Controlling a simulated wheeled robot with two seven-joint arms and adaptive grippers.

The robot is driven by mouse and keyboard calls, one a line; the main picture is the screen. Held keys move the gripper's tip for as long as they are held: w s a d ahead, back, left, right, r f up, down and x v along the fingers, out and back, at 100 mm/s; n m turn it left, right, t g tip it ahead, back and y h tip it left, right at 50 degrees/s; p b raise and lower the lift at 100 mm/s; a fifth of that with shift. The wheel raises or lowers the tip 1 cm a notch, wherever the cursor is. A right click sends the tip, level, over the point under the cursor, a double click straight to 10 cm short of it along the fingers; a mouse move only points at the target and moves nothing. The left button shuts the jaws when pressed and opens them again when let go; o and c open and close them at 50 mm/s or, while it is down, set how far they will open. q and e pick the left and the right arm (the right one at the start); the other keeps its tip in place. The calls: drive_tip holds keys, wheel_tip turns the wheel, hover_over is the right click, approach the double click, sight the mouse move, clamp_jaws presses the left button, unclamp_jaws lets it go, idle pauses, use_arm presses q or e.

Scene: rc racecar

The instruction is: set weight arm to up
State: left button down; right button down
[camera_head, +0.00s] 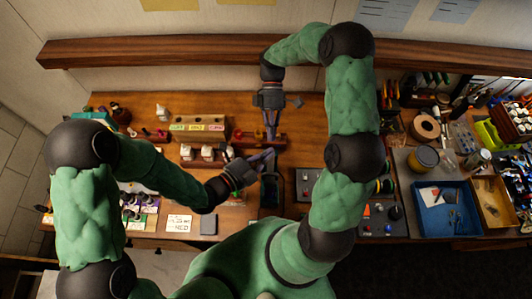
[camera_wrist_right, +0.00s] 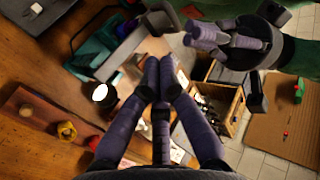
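My right gripper (camera_head: 270,136) points down over the middle of the bench. In the right wrist view its purple fingertips (camera_wrist_right: 159,62) are drawn together, with nothing visible between them. My left gripper (camera_head: 268,157) reaches in from the left, just below the right one. It also shows at the top of the right wrist view (camera_wrist_right: 200,36), where its finger gap is unclear. A teal-and-dark device (camera_head: 270,190) stands below both grippers. In the wrist view, a grey bar (camera_wrist_right: 128,48) lies across the teal device (camera_wrist_right: 92,52). I cannot tell surely whether this bar is the weight arm.
A wooden strip with knobs (camera_wrist_right: 30,105) lies beside the right gripper. A labelled wooden block (camera_head: 200,120) is at left. A blue tray (camera_head: 428,218) and a yellow-brown tray (camera_head: 490,215) stand at right. Bare bench (camera_head: 305,115) shows right of the grippers.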

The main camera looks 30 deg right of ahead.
idle(0.6)
drive_tip(key=c, duration=1.1)
unclamp_jaws()
drive_tip(key=shift+c, duration=0.2)
drive_tip(key=shift+w, duration=0.1)
use_arm(q)
drive_tip(key=v, duration=1.2)
use_arm(e)
drive_tip(key=v, duration=1.1)
drive_tip(key=shift+w+d+r, duration=0.2)
drive_tip(key=shift+r, duration=0.1)
